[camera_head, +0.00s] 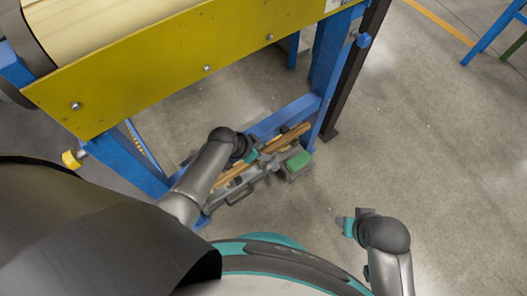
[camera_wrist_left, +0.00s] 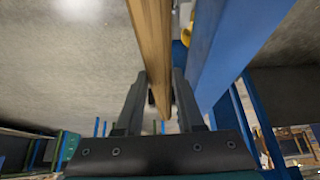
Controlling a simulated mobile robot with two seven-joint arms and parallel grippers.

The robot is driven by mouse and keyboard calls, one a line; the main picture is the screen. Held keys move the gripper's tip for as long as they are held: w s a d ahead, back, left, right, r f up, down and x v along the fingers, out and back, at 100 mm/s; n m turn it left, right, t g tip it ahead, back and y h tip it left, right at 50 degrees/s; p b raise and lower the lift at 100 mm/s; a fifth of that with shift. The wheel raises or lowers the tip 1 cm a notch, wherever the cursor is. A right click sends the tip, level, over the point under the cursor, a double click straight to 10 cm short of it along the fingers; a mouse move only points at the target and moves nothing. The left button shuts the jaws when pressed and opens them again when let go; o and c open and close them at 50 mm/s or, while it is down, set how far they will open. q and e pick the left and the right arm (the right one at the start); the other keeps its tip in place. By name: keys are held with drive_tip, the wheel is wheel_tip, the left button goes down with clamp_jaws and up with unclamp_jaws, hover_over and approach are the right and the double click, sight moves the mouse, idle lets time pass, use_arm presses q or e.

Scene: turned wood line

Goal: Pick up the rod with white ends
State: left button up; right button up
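In the head view my left gripper (camera_head: 252,155) is low beside the blue frame, over wooden rods (camera_head: 232,178). In the left wrist view a long brown wooden rod (camera_wrist_left: 152,40) runs between the two dark fingers of the left gripper (camera_wrist_left: 160,78). The fingers stand apart, with gaps beside the rod.
A conveyor with a yellow side panel (camera_head: 180,62) stands above the rods on blue legs (camera_head: 328,60). A grey holder with a green block (camera_head: 298,160) sits by the lower blue beam (camera_head: 285,118).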

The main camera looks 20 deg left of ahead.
use_arm(q)
clamp_jaws()
drive_tip(key=shift+r, duration=0.1)
idle(0.4)
drive_tip(key=shift+r, duration=0.15)
wheel_tip(320, 180, up, 8)
drive_tip(key=p, duration=0.5)
drive_tip(key=shift+f, duration=0.25)
drive_tip(key=shift+r+p, duration=0.75)
drive_tip(key=shift+r, duration=0.25)
use_arm(e)
drive_tip(key=s+d+f+g, duration=0.1)
drive_tip(key=s+d+f, duration=0.3)
drive_tip(key=s+f, duration=0.3)
drive_tip(key=shift+s+x, duration=0.45)
drive_tip(key=shift+x, duration=1.65)
